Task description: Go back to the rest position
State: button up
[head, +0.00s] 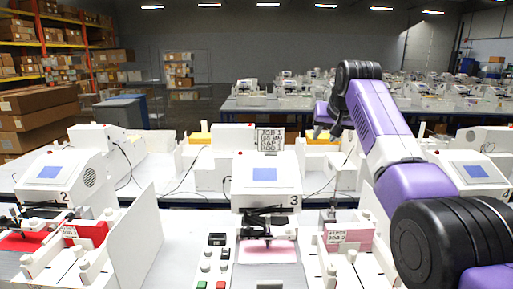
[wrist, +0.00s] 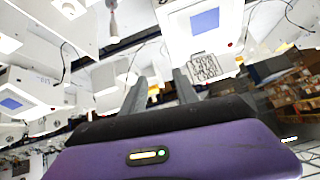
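My arm is purple and black and reaches up from the right in the head view. My gripper (head: 328,128) is raised well above the table, in front of the back row of machines. In the wrist view my gripper (wrist: 160,78) shows two grey fingers standing apart, with nothing held between them. The plotter marked 3 (head: 267,183) stands below and to the left of my gripper. Pink paper (head: 267,252) lies under its dark carriage (head: 265,222). The wrist view looks tilted and almost upside down.
A job sign (head: 269,141) stands behind plotter 3. Plotter 2 (head: 62,178) is at left and plotter 4 (head: 474,170) at right. A white upright panel (head: 138,240) stands left of plotter 3. Cardboard boxes (head: 40,115) are stacked at far left. The air around my gripper looks clear.

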notch_tip(320, 180, down, 14)
jog(key=t+b, duration=0.1)
jog(key=t, duration=0.4)
jog(key=s+f+n+t+b, duration=0.1)
jog(key=s+f+t, duration=0.1)
jog(key=s+f, duration=0.8)
jog(key=s+f+t+b, duration=0.15)
jog(key=s+f, duration=0.55)
jog(key=s, duration=0.8)
jog(key=s+f+g+b, duration=0.1)
jog(key=s+f+b, duration=0.1)
jog(key=s, duration=2)
jog(key=s+f+g+b, duration=0.1)
jog(key=s+f, duration=0.3)
jog(key=s, duration=1.9)
jog(key=shift+s+g+b, duration=0.3)
jog(key=shift+g+b, duration=0.05)
